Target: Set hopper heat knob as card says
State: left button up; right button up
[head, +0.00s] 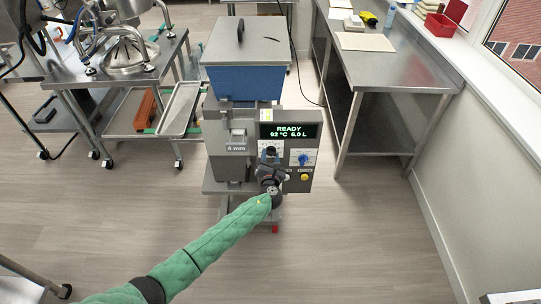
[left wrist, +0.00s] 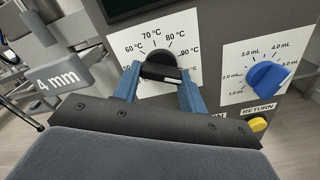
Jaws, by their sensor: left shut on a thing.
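The black heat knob (left wrist: 160,66) sits on a white dial marked 60 °C, 70 °C, 80 °C and about 90 °C. My left gripper (left wrist: 159,80) is shut on this knob, with one blue finger on each side. A pale mark shows on the knob's lower right, but I cannot tell its exact setting. In the head view my left gripper (head: 271,166) is at the control panel (head: 266,116) and covers part of the dial. The display (head: 289,131) reads READY, 92 °C, 6.0 L. No card is readable. My right gripper is not in view.
Right of the heat dial is a blue volume knob (left wrist: 268,75) with a yellow button (left wrist: 257,124) below it. A "4 mm" tag (left wrist: 68,78) is at the left. The depositor's blue hopper (head: 243,82) stands above. A steel table (head: 400,72) is at the right.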

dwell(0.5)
pick_arm(q)
jog(key=o, duration=1)
